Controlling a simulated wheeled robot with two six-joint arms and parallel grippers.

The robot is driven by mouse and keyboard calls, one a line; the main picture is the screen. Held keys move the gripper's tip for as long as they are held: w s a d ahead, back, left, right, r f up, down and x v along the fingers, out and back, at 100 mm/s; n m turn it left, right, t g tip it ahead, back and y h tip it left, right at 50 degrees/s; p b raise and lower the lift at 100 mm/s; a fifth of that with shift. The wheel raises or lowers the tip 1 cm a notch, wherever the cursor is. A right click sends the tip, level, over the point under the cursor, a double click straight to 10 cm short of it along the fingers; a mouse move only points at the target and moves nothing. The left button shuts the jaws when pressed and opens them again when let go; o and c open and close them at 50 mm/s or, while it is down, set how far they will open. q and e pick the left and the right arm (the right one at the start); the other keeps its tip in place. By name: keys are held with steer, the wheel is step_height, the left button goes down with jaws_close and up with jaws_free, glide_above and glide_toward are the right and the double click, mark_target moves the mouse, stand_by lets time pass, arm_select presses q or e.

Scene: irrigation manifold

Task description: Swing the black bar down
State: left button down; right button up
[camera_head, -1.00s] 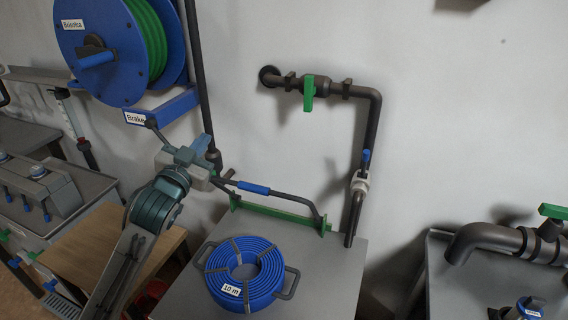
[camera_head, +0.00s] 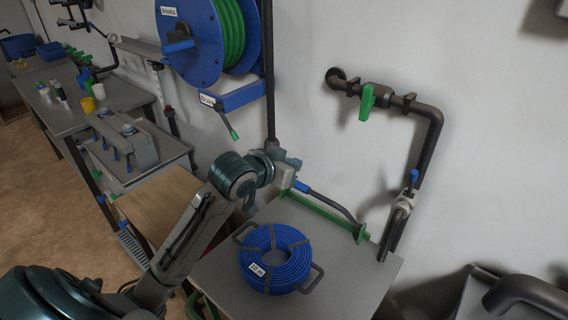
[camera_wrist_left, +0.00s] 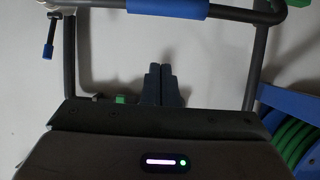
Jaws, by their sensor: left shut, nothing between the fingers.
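The black bar (camera_head: 340,209) is a dark bent bar with a blue sleeve (camera_head: 317,196). It sits at the wall above a long green bracket (camera_head: 329,217). In the left wrist view the blue sleeve (camera_wrist_left: 168,8) crosses the top of the picture. My left gripper (camera_head: 297,178) is at the bar's left part and hides that part in the head view. In the left wrist view its two fingers (camera_wrist_left: 162,84) are shut and empty, below the sleeve and apart from it in the picture. I cannot tell their depth from the bar. My right gripper is not in view.
A blue hose coil (camera_head: 275,258) lies on the grey table (camera_head: 350,275) below the bar. A blue reel (camera_head: 196,37) with green hose and a brake lever (camera_head: 226,120) are up left. A dark pipe (camera_head: 433,135) with a green valve handle (camera_head: 367,101) is on the right.

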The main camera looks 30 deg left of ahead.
arm_select(q)
steer(key=f, duration=0.2)
steer(key=w+f+p, duration=0.1)
steer(key=f, duration=0.1)
steer(key=shift+w+f, duration=0.2)
steer(key=shift+f, duration=0.2)
